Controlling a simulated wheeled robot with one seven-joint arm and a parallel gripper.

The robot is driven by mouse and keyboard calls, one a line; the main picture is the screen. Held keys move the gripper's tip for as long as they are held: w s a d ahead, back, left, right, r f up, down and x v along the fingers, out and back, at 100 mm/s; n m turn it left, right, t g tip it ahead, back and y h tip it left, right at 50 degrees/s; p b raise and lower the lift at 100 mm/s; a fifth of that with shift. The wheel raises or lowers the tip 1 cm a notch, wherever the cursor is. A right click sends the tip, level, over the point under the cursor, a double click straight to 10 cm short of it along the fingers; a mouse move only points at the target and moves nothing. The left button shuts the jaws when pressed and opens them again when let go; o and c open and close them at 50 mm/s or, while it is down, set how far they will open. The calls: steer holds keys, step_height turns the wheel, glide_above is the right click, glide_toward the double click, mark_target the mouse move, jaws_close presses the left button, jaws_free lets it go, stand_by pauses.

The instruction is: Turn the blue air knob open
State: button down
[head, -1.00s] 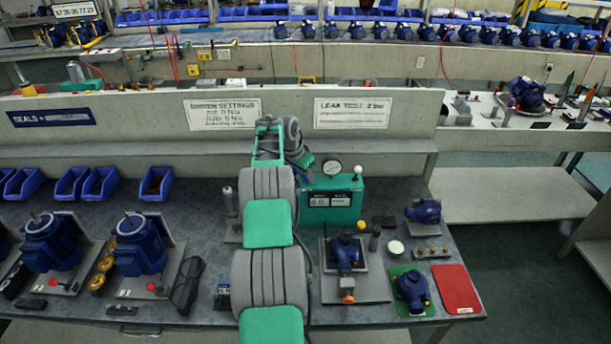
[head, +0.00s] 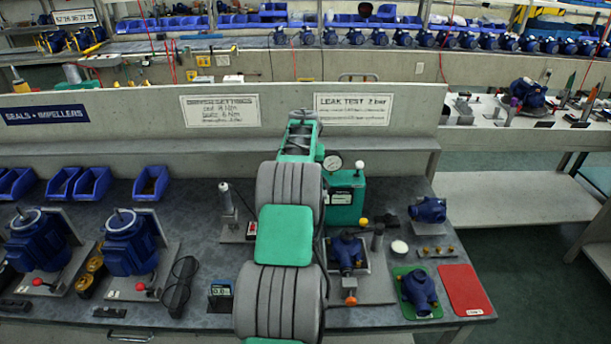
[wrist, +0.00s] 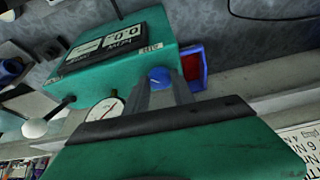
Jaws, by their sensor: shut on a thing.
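The blue air knob (wrist: 159,77) sits on the side of the green leak tester box (wrist: 115,72) in the wrist view. My gripper (wrist: 161,85) reaches this side, its grey fingers shut on the knob. Which way the knob is turned is hard to tell. In the head view the green tester (head: 345,195) stands on the bench, its left part covered by my arm. The knob and my fingertips are hidden there. The tester's round gauge (head: 332,161) also shows in the wrist view (wrist: 106,109), its needle too small to read.
A blue pump (head: 347,252) sits in a fixture right of my arm. Another lies on a green mat (head: 399,272) beside a red mat (head: 465,290). Blue motors (head: 130,242) stand at the left.

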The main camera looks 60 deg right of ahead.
steer(key=n, duration=0.1)
steer(key=n+t, duration=0.1)
steer(key=shift+s+d+n+y+p, duration=0.1)
steer(key=shift+s+n+y+p, duration=0.1)
steer(key=shift+n+y+p, duration=0.2)
steer(key=n+p, duration=0.2)
steer(key=shift+r+n+t+y, duration=0.25)
steer(key=shift+n+t+y, duration=0.05)
steer(key=n+y+p, duration=0.1)
steer(key=n+p, duration=0.2)
steer(key=p, duration=0.2)
steer(key=shift+t, duration=0.3)
steer(key=shift+d+f+n+p, duration=0.1)
steer(key=shift+f+n+p, duration=0.1)
steer(key=shift+n+p, duration=0.7)
steer(key=shift+f+y+p, duration=0.1)
steer(key=shift+y+p, duration=0.2)
steer(key=c, duration=1.1)
jaws_free()
steer(key=shift+o, duration=0.2)
steer(key=shift+m+b, duration=0.3)
steer(key=shift+b, duration=0.05)
